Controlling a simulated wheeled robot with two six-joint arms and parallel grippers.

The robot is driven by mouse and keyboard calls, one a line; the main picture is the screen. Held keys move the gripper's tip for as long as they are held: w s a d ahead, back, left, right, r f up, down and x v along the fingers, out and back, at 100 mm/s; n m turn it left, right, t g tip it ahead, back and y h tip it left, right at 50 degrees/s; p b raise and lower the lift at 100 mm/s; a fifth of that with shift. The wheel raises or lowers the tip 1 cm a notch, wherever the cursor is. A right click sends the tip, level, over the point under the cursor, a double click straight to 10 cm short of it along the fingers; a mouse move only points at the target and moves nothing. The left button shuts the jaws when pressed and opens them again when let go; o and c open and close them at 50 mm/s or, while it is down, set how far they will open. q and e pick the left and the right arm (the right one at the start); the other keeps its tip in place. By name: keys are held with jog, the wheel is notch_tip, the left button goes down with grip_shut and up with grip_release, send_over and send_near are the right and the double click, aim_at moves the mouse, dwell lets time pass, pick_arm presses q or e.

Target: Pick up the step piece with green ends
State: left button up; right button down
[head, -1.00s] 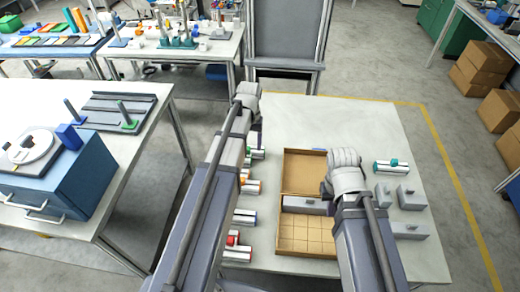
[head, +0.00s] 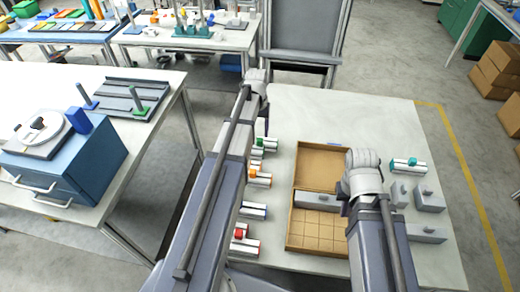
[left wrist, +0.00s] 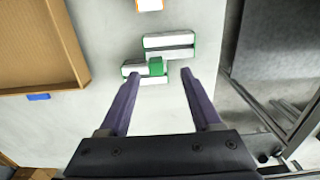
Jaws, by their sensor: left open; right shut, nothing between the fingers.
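The step piece with green ends (left wrist: 170,54) lies on the white table (left wrist: 95,110) in the left wrist view. It is white and stepped, with green end faces and a green block on it. It also shows in the head view (head: 262,146), partly behind my left arm. My left gripper (left wrist: 160,74) is open, its two purple fingers pointing at the piece. The near low part of the piece lies between the fingertips in the picture; I cannot tell whether they touch. My right gripper (head: 341,190) is over the cardboard box; its fingers are mostly hidden by its wrist.
Step pieces with orange (head: 258,178), blue (head: 253,210) and red (head: 243,242) parts stand in a row nearer me. The open cardboard box (head: 320,165) is to their right. Grey blocks (head: 430,198) and a teal-marked piece (head: 405,165) are at right. The table's far part is clear.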

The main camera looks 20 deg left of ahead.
aim_at(260, 140)
pick_arm(q)
jog(key=shift+w+d+f+b, duration=0.15)
jog(key=shift+w+f+b, duration=0.05)
jog(key=shift+f+b, duration=1.1)
jog(key=shift+w+d+f+b, duration=0.15)
jog(key=shift+f+b, duration=1.1)
jog(key=shift+f, duration=0.05)
pick_arm(e)
jog(key=shift+f, duration=2.65)
jog(key=shift+r, duration=0.1)
pick_arm(q)
jog(key=shift+r, duration=0.1)
grip_shut()
